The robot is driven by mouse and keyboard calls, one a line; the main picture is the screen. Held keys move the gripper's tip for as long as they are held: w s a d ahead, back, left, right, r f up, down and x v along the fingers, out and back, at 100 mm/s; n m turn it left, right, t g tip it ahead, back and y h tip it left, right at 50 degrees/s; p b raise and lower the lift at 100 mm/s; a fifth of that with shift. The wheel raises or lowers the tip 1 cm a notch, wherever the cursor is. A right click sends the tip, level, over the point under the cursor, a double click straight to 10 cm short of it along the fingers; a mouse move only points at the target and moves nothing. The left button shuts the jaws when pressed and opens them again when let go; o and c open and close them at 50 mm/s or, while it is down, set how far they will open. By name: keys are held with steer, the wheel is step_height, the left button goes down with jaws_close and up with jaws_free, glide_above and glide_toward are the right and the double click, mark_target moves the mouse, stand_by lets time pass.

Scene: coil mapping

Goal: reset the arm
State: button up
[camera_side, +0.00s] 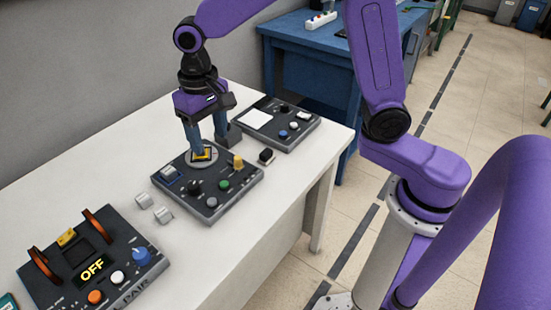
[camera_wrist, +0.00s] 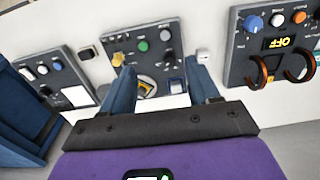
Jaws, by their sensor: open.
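My gripper (camera_side: 208,142) is open, pointing down over the middle control panel (camera_side: 228,197) on the white table. Its blue fingers stand apart just above a round grey plate (camera_side: 190,161) at that panel's far corner. A small yellow-and-black piece (camera_side: 203,154) is on the plate, below the fingers. In the wrist view the gripper (camera_wrist: 162,72) also shows open. The round plate with the yellow piece (camera_wrist: 147,86) lies between the two fingers, nearer the left one. Whether a finger touches the piece I cannot tell. The gripper's palm hides what lies nearest the wrist camera.
A panel reading OFF (camera_side: 92,267), with orange arches, stands at the front left. Another panel (camera_side: 278,124) with a white pad is at the back. A blue bench (camera_side: 292,57) stands behind.

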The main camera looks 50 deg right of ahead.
steer(key=s+d+n, duration=0.6)
steer(key=s, duration=0.6)
steer(key=s+d+n, duration=0.6)
steer(key=s+d, duration=0.1)
steer(key=s, duration=0.6)
steer(key=shift+d+n, duration=0.15)
steer(key=shift+n, duration=0.25)
